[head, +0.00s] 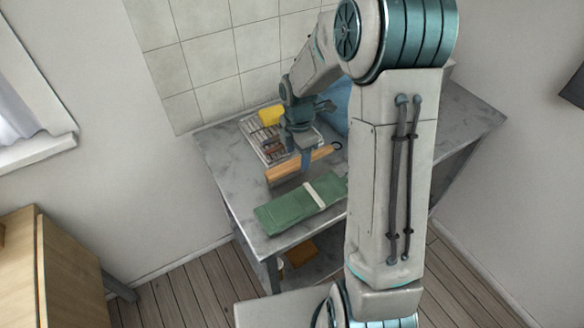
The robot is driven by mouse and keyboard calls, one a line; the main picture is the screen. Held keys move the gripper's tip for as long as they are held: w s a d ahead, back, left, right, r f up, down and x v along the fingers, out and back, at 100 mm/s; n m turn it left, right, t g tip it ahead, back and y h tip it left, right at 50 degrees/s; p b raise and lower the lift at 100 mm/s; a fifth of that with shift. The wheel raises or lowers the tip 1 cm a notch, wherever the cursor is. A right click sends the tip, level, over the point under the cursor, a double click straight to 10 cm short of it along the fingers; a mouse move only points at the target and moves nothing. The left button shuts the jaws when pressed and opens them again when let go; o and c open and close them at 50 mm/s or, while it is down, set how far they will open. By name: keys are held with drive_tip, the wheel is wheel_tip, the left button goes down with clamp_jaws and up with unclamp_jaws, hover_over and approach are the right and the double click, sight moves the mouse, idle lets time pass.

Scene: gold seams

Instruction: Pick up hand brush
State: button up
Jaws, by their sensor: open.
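The hand brush (284,171) lies on the grey table (219,158). It has a long tan wooden body, darker along its lower side, and a dark hanging loop at its right end. My gripper (305,163) points down at the middle of the brush, and its fingers overlap the wood in the head view. The jaws are open. I cannot tell whether the fingers touch the brush or straddle it. My gripper hides part of the brush's middle.
A green folded cloth (284,214) with a pale band lies just in front of the brush. Behind is a light slatted rack (250,128) with a yellow item (270,116). A blue object (340,105) stands behind my arm. Tiled wall (210,65) closes the back.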

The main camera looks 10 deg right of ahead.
sight(298, 161)
wheel_tip(298, 161, down, 5)
drive_tip(key=shift+w+r+p, duration=0.1)
drive_tip(key=shift+p, duration=0.2)
drive_tip(key=c, duration=1.1)
